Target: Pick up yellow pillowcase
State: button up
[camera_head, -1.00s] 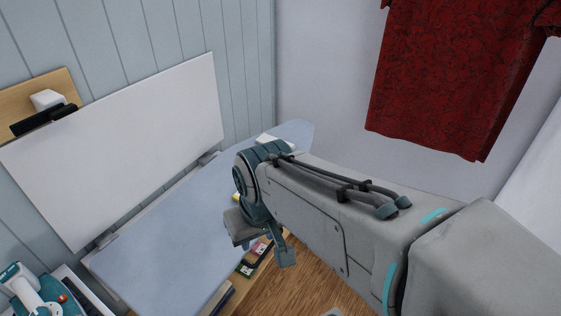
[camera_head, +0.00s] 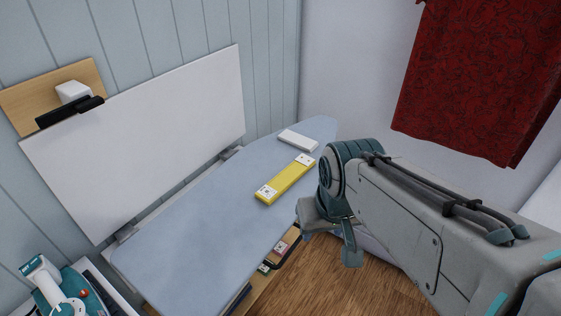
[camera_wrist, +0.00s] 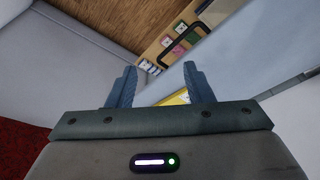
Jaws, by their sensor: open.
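The yellow pillowcase (camera_head: 285,182) lies folded flat on the blue-grey ironing board (camera_head: 190,225), near the board's front edge. It has white patches with dark marks at both ends. In the wrist view a small yellow strip of it (camera_wrist: 178,98) shows between and beyond my fingers. My gripper (camera_head: 328,240) is open and empty, to the right of the pillowcase and apart from it. Its two blue fingers stand spread in the wrist view (camera_wrist: 160,85).
A white folded item (camera_head: 298,140) lies behind the pillowcase on the board. A white panel (camera_head: 140,140) stands along the board's back. A teal and white iron (camera_head: 60,290) sits at lower left. A red cloth (camera_head: 475,80) hangs at upper right. Wooden floor (camera_head: 340,280) lies below.

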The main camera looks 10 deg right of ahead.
aim_at(275, 188)
jog(key=z, duration=0.55)
jog(key=k, duration=1.25)
jog(key=z, duration=0.85)
jog(key=i, duration=1.25)
jog(key=u, duration=0.8)
jog(key=i, duration=0.8)
jog(key=u, duration=1.2)
jog(key=i, duration=0.3)
jog(key=u, duration=0.3)
